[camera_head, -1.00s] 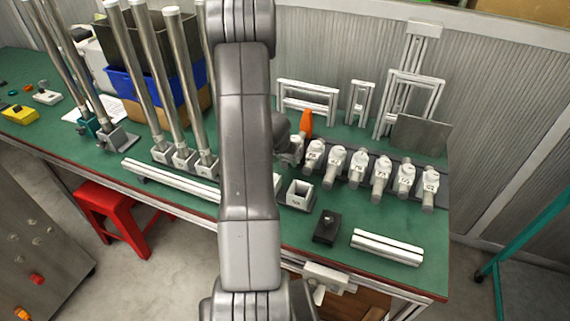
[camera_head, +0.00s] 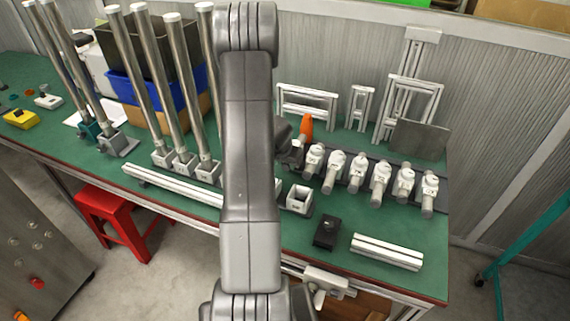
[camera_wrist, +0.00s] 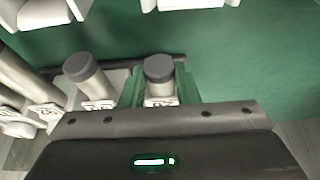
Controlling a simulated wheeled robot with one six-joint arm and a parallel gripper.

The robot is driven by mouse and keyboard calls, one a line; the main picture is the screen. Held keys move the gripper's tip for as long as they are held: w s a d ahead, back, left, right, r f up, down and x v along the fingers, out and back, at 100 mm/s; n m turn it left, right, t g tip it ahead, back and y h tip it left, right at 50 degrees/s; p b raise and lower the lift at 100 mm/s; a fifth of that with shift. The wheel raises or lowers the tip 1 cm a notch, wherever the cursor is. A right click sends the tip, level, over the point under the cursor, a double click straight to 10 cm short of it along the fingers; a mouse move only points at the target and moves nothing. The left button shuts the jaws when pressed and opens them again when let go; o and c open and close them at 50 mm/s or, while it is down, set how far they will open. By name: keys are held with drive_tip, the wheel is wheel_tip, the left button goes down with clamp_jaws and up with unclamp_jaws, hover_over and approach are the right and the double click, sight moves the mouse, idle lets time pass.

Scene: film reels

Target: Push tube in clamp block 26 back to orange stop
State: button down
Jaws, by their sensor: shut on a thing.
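A row of white clamp blocks with grey tubes stands on a dark rail; their number labels are too small to read surely. The orange stop (camera_head: 306,126) stands upright behind the left end of the row. My gripper (camera_head: 291,153) is at this left end, partly hidden by my arm. In the wrist view, my gripper (camera_wrist: 159,88) has its two fingers on either side of a grey-capped tube (camera_wrist: 159,68) and is shut on it. That tube's labelled clamp block (camera_wrist: 161,101) shows just below. The orange stop is not in the wrist view.
Neighbouring tubes (camera_wrist: 84,69) stand close to the left in the wrist view. A square grey socket (camera_head: 299,197), a black block (camera_head: 327,231) and a white profile (camera_head: 386,251) lie in front of the row. Tall tubes (camera_head: 181,80) stand at left.

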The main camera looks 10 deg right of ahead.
drive_tip(key=shift+w+d+p, duration=0.45)
drive_tip(key=shift+w+d, duration=0.1)
drive_tip(key=shift+w, duration=0.35)
drive_tip(key=c, duration=1.1)
unclamp_jaws()
drive_tip(key=shift+r, duration=0.1)
drive_tip(key=p+v, duration=0.1)
drive_tip(key=v, duration=1.2)
drive_tip(key=shift+s+r, duration=0.15)
drive_tip(key=shift+r, duration=0.15)
drive_tip(key=shift+f, duration=0.15)
